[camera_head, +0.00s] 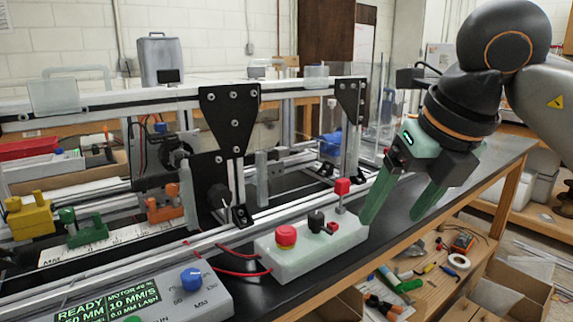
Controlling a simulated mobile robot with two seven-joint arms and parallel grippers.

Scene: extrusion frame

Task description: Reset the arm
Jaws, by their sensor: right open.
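My right arm comes in from the upper right. Its gripper (396,217) has two green fingers pointing down and is open, with nothing between them. The fingertips are just right of a pale control box (312,251) at the bench's front edge. The left finger is close to the box's right end; I cannot tell if they touch. My left gripper is not in view.
An aluminium extrusion frame (125,98) with black corner plates spans the dark bench (455,164). A controller (140,300) with a lit display and blue knob lies front left. Yellow, green and orange clamps stand at left. A lower shelf holds tools and tape. The bench right of the gripper is clear.

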